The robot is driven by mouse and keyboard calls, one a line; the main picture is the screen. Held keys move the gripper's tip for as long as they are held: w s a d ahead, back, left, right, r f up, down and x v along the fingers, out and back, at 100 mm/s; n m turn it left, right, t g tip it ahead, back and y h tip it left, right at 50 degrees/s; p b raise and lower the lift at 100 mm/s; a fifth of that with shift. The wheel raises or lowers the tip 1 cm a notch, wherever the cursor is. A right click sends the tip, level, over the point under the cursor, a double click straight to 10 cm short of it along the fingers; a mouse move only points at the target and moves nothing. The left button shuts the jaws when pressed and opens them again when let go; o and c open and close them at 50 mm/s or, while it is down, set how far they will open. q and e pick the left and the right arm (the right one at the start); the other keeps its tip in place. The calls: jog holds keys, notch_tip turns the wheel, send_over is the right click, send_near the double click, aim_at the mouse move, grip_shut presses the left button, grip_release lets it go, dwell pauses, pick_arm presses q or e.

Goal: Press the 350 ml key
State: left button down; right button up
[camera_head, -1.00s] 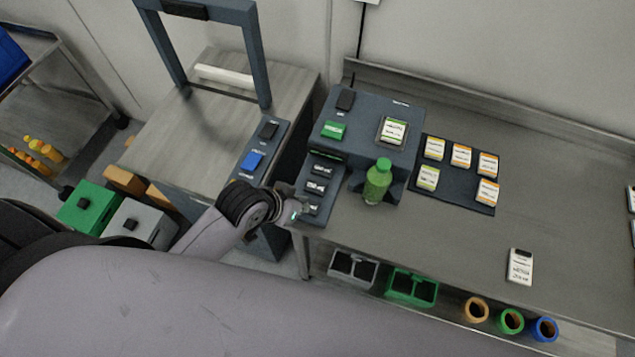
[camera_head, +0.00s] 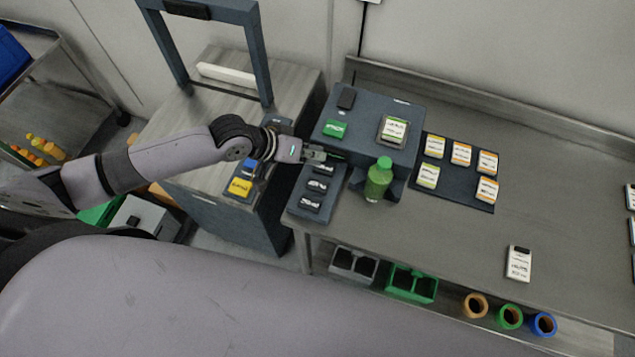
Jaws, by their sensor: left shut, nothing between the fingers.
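The piston filler (camera_head: 382,117) is a dark blue-grey block on the bench, with a green key and a black key on its top. A lower panel (camera_head: 296,208) at its left side carries several dark keys with pale labels (camera_head: 317,185). The labels are too small to read, so I cannot tell which is the 350 ml key. My left gripper (camera_head: 322,155) is shut and empty, over the panel's far end just beyond the keys. My right gripper is out of view.
A green bottle (camera_head: 378,180) stands at the filler's front. A dark mat (camera_head: 458,186) with several labelled cards lies to the right. A stand with a yellow key (camera_head: 240,187) and a blue key is left, under my left arm. The bench's right middle is mostly clear.

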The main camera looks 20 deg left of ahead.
pick_arm(q)
jog(key=shift+f, duration=0.15)
jog(key=b, duration=0.7)
send_over(315, 182)
notch_tip(315, 182, down, 6)
jog(key=shift+f, duration=0.25)
jog(key=shift+f+b, duration=0.55)
jog(key=shift+f, duration=0.4)
jog(key=shift+d+f, duration=0.1)
jog(key=shift+f, duration=0.4)
